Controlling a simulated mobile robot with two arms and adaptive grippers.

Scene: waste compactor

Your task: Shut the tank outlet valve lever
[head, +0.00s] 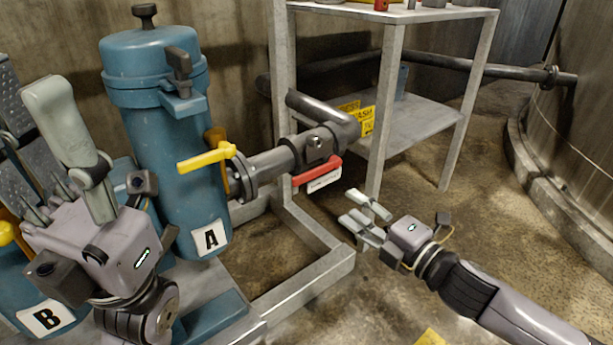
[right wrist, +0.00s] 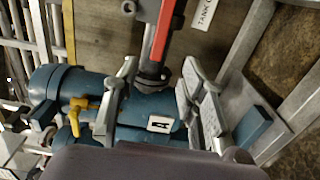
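The red lever (head: 318,172) sits on the grey outlet pipe in the head view, lying roughly along the pipe. A white tag (head: 324,182) hangs just below it. In the right wrist view the red lever (right wrist: 160,32) shows beyond the fingertips, near a tag (right wrist: 204,14) partly reading "TANK". My right gripper (head: 352,209) is below and right of the lever, apart from it. Its fingers are spread and empty in the wrist view (right wrist: 160,76). My left gripper (head: 66,115) is at the left, in front of the blue vessels; its opening is unclear.
Blue vessel A (head: 180,150) stands left of the pipe, with a yellow lever (head: 207,158) close by. Vessel B (head: 45,313) is at lower left. A metal frame (head: 310,290) runs along the floor. A shelf stand (head: 388,100) is behind. The floor at right is mostly clear.

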